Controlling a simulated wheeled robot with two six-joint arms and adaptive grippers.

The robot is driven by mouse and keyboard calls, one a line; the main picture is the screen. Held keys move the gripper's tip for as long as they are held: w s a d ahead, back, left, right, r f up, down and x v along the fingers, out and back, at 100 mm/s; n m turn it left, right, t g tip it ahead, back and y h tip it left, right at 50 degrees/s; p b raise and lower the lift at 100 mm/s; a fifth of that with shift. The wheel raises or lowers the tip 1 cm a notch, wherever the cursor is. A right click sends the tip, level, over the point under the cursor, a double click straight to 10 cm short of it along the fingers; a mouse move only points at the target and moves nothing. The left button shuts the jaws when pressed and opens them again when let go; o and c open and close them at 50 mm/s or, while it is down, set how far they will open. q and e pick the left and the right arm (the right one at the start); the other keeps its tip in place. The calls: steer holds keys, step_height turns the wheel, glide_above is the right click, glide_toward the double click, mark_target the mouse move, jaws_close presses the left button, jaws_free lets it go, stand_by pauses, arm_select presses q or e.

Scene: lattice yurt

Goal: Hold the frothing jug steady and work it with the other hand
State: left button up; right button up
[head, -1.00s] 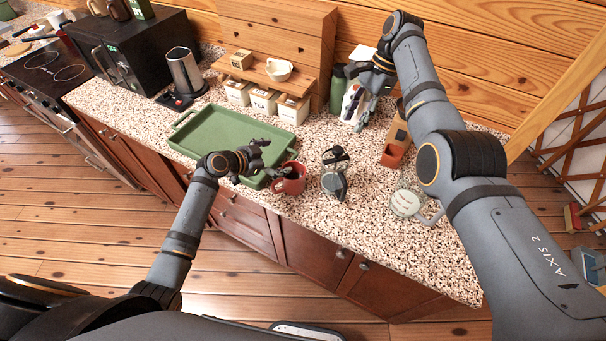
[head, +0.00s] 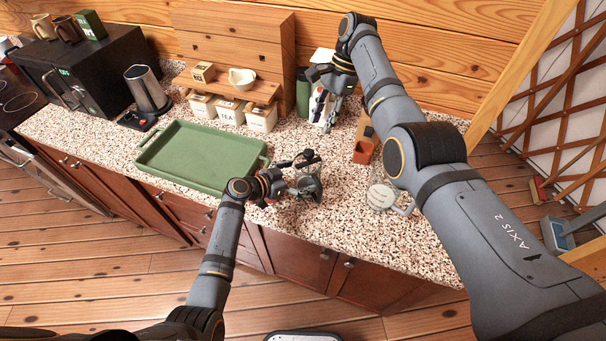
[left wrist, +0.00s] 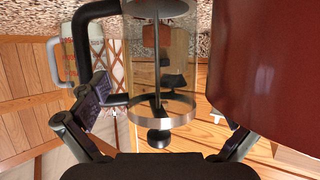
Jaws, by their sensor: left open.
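The frothing jug (head: 310,186), a clear glass cylinder with a black handle and dark top, stands upright on the speckled counter. My left gripper (head: 290,182) is open right beside it, on its left, and partly covers it. In the left wrist view the jug's glass (left wrist: 176,55), with a rod and metal ring, lies ahead between the open fingers (left wrist: 160,118); its black handle is near the left finger. I cannot tell whether a finger touches it.
A red mug (left wrist: 262,60) is very close on the right of the left wrist view, hiding part of that finger. A green tray (head: 190,158) lies left. The front counter is fairly clear.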

arm_select(q)
steer(key=shift+x, duration=0.9)
steer(key=c, duration=1.4)
steer(key=shift+o, duration=0.2)
steer(key=shift+s+f, duration=0.1)
steer(key=shift+f, duration=0.1)
